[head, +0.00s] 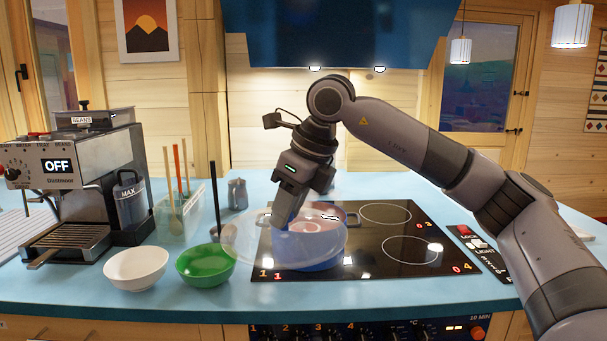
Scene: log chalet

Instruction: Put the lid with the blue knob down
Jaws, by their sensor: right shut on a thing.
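A clear lid (239,243) hangs from my right gripper (281,221). Its knob is hidden by the gripper's fingers, so I cannot see its colour. The lid overlaps the left part of a blue pot (333,243) in the picture and reaches out past the pot's left side. I cannot tell whether the lid touches the pot. The pot stands on the left front part of the black hob, and its reddish inside shows. My right gripper is shut on the lid, with its arm coming in from the right. My left gripper is not in view.
The black hob (399,245) has free rings right of the pot. Left of it on the blue counter (190,303) stand a green bowl (205,268), a white bowl (136,268), a utensil holder (176,222), a small metal jug (237,194) and a coffee machine (75,170).

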